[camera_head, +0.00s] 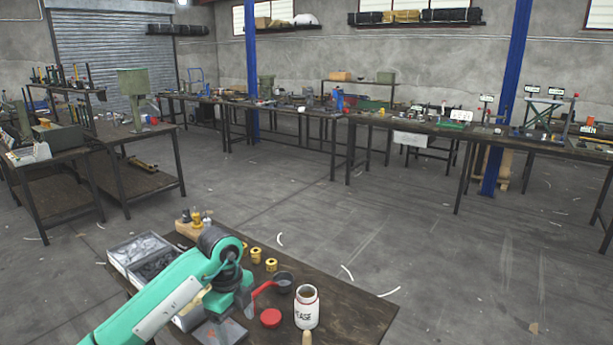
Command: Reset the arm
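A teal arm-like body (185,285) with a pale plate and a dark rounded head (222,250) rises from the lower left over the near table (350,310). I cannot tell whether it is a press or part of my own arm. A dark flat block (220,332) lies below its head. No gripper fingers of mine show in the head view, so neither gripper's opening can be seen.
A white jar (307,311), a red round lid (270,318), a dark cup (284,281) and brass-coloured pieces (271,265) are on the near table. A grey bin (122,252) stands behind. Workbenches line the back and left; the middle floor (300,200) is clear.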

